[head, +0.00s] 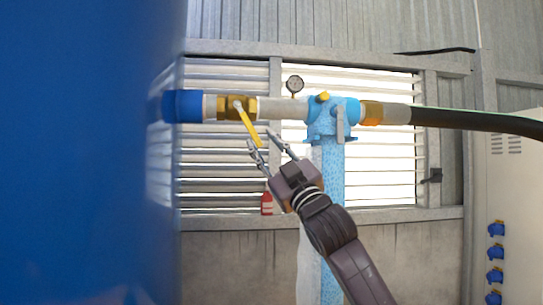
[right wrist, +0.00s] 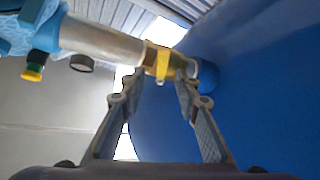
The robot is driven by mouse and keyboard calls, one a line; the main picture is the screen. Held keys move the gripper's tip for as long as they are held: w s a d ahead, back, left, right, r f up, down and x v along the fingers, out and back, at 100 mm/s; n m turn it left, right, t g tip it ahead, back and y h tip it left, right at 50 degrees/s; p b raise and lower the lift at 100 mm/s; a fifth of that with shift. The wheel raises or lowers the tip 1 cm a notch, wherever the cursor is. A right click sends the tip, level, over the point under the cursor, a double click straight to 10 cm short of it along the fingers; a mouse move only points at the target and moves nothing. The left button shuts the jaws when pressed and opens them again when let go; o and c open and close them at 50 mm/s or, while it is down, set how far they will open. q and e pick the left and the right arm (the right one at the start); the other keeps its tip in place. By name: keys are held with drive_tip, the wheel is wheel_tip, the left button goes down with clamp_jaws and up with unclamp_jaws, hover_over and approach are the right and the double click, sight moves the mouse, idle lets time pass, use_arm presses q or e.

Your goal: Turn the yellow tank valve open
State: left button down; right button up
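The yellow valve handle (head: 251,127) hangs from the brass valve body (head: 231,112) on the grey pipe by the blue tank (head: 90,150). It slants down and to the right. My right gripper (head: 260,140) comes up from below with its fingers apart, one on each side of the handle's lower end. In the right wrist view the open fingers (right wrist: 158,80) point up at the yellow handle (right wrist: 158,62), which shows between and beyond the tips. I cannot tell whether a finger touches it. My left gripper is not in view.
A light blue fitting (head: 335,110) on a speckled blue post (head: 333,180) stands right of the valve. A pressure gauge (head: 295,84) sits above the pipe. A black hose (head: 475,119) runs right. A louvred wall is behind.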

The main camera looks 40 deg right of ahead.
drive_tip(key=shift+v, duration=2.95)
drive_tip(key=shift+a+r, duration=0.15)
drive_tip(key=shift+r, duration=0.1)
drive_tip(key=shift+s, duration=0.1)
drive_tip(key=shift+f, duration=0.1)
